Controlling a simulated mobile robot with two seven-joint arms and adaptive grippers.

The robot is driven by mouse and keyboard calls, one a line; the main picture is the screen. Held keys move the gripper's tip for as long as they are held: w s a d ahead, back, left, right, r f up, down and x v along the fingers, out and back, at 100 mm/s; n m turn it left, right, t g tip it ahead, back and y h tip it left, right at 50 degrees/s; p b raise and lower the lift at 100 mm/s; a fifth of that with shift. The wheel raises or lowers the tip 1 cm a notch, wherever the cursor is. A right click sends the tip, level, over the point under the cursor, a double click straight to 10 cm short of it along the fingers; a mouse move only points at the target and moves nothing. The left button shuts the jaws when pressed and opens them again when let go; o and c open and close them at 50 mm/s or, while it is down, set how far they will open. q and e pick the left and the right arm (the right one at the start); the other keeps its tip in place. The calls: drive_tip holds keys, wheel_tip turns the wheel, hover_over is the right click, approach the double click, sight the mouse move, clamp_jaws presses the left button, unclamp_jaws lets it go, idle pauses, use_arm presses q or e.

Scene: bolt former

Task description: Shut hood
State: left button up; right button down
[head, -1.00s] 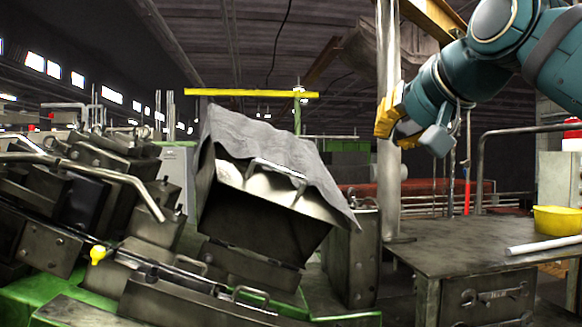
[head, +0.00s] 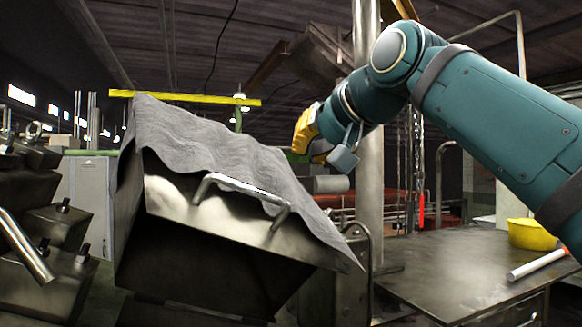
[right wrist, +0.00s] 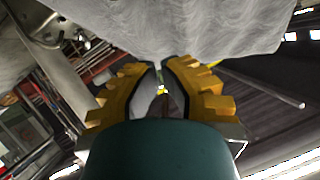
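The hood (head: 225,240) is a metal box-like cover with a wavy grey top sheet. It stands raised and tilted in the middle of the head view, with a bent bar handle (head: 245,187) on its front face and a dark underside. My right gripper (head: 303,130), with yellow fingers, is above and behind the hood's right side, apparently clear of it. In the right wrist view my right gripper (right wrist: 162,62) has its fingertips a little apart with nothing held, and the wavy grey sheet (right wrist: 210,25) fills the top. My left gripper is not in view.
A dark metal table (head: 450,270) with a yellow bowl (head: 532,234) and a pale rod (head: 545,264) stands at the right. A vertical post (head: 368,180) rises behind the hood. Dark machine blocks (head: 50,210) crowd the left. A yellow beam (head: 185,98) spans behind.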

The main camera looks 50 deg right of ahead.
hover_over(285, 204)
drive_tip(key=w+d, duration=0.3)
drive_tip(key=d, duration=0.1)
wheel_tip(285, 204, down, 4)
drive_tip(key=s+a+f, duration=0.1)
drive_tip(key=s+a+f+b, duration=0.1)
drive_tip(key=a, duration=0.1)
drive_tip(key=shift+d+f, duration=0.1)
drive_tip(key=shift+f, duration=0.1)
